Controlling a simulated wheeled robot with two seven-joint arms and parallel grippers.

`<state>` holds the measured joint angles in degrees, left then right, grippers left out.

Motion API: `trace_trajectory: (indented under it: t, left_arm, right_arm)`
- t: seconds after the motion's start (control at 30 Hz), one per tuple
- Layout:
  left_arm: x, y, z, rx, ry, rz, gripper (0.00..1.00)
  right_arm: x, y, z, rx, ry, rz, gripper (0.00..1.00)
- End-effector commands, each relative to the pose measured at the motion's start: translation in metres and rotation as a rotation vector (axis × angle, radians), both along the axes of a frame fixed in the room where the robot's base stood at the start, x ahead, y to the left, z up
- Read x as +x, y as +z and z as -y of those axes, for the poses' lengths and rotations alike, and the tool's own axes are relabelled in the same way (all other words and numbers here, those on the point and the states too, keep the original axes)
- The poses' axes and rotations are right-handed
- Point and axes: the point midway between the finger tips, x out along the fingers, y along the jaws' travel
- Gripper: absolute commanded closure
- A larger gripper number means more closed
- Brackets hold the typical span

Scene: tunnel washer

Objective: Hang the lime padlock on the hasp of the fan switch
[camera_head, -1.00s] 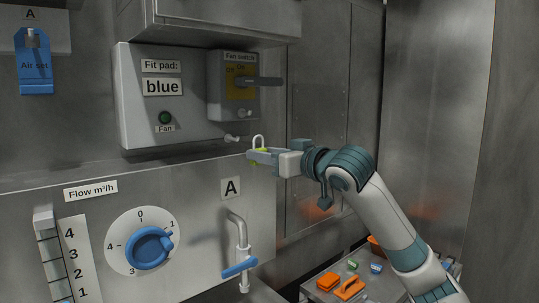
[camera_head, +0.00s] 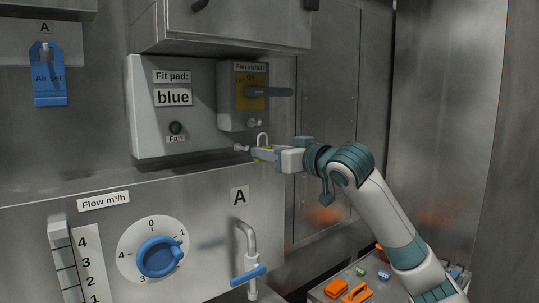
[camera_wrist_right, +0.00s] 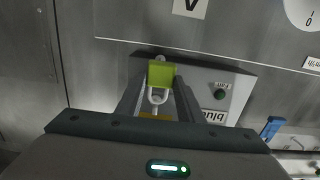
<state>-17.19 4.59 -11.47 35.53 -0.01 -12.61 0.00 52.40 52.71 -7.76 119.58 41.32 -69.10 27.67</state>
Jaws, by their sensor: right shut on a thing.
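The lime padlock (camera_head: 260,155) is in the jaws of my right gripper (camera_head: 262,153), with its pale shackle (camera_head: 262,139) pointing up. The wrist view shows the lime body (camera_wrist_right: 161,74) between the two fingers and the shackle loop (camera_wrist_right: 157,97). The fan switch (camera_head: 229,97) is a grey box with a yellow plate and a dark handle pointing right. A small light hasp or stud (camera_head: 252,122) is at its lower edge. The padlock hangs below and slightly right of it, apart from it in the head view. My left gripper is out of view.
A light panel (camera_head: 150,130) reads "Fit pad: blue", with a green fan lamp (camera_head: 176,128). A peg (camera_head: 241,148) sticks out just left of the padlock. Orange and green items lie on a low tray (camera_head: 318,293).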

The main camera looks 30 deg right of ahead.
Motion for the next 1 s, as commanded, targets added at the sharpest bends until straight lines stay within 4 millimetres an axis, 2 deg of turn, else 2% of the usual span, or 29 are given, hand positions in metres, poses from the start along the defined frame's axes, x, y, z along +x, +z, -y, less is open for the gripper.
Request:
trace_trajectory:
  t: [1.0]
  left_arm:
    - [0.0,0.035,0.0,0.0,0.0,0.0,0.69]
  right_arm:
    - [0.0,0.053,0.0,0.0,0.001,0.001,0.9]
